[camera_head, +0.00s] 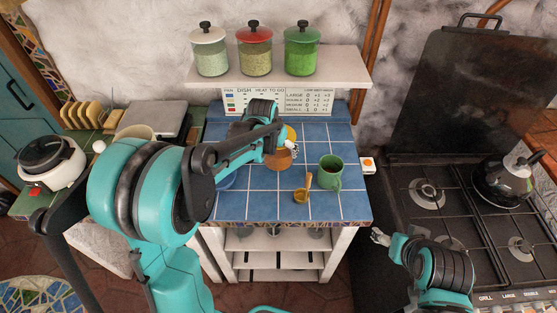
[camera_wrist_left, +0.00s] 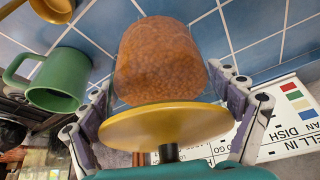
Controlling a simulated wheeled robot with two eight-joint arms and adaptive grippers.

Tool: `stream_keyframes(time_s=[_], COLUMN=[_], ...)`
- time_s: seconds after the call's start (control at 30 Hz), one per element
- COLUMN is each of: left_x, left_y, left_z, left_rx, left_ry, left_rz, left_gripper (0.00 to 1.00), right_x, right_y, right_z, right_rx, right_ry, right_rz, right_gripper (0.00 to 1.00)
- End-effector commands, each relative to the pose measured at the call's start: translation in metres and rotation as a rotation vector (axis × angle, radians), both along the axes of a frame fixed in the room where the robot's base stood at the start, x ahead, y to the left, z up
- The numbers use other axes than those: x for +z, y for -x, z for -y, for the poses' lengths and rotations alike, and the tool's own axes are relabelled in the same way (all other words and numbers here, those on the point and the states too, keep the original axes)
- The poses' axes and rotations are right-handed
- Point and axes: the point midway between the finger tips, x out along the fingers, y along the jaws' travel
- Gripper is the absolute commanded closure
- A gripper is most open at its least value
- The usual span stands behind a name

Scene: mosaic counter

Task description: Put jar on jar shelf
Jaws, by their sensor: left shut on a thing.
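The jar (camera_head: 280,159) has orange-brown contents and a yellow lid. In the head view it is over the back middle of the blue tiled counter, partly hidden by my left arm. In the left wrist view the jar (camera_wrist_left: 162,62) lies between the fingers, lid towards the palm. My left gripper (camera_head: 287,147) is shut on it; its fingers also show in the wrist view (camera_wrist_left: 165,90). The jar shelf (camera_head: 345,62) is on the wall above, holding three jars with white, red and green lids (camera_head: 254,50). My right gripper (camera_head: 380,238) is beside the stove's front left; its jaw state is unclear.
A printed chart (camera_head: 300,102) leans below the shelf. The stove (camera_head: 400,200) with a kettle (camera_head: 503,180) is at right. The shelf's right end is free.

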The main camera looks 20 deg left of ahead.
Motion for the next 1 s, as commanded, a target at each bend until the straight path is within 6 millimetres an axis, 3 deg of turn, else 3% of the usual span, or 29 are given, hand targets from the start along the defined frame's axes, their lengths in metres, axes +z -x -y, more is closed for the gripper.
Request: stream_keyframes(time_s=[0.5,0.9,0.93,0.97,1.0], left_x=[-0.054,-0.058,-0.059,-0.059,-0.058], left_y=[-0.001,0.000,0.000,0.000,0.000], left_z=[0.000,0.000,0.000,0.000,0.000], left_rx=[0.000,0.000,0.000,0.000,0.000], left_ry=[0.000,0.000,0.000,0.000,0.000], left_rz=[0.002,0.001,0.000,0.000,0.000], left_gripper=[0.70,0.70,0.08,0.00,0.00], right_x=[-0.017,-0.019,-0.019,-0.019,-0.019], right_y=[0.000,0.000,0.000,0.000,0.000], right_z=[0.000,0.000,0.000,0.000,0.000], right_rx=[0.000,0.000,0.000,0.000,0.000], right_ry=[0.000,0.000,0.000,0.000,0.000], right_rz=[0.000,0.000,0.000,0.000,0.000], right_gripper=[0.28,0.28,0.28,0.28,0.28])
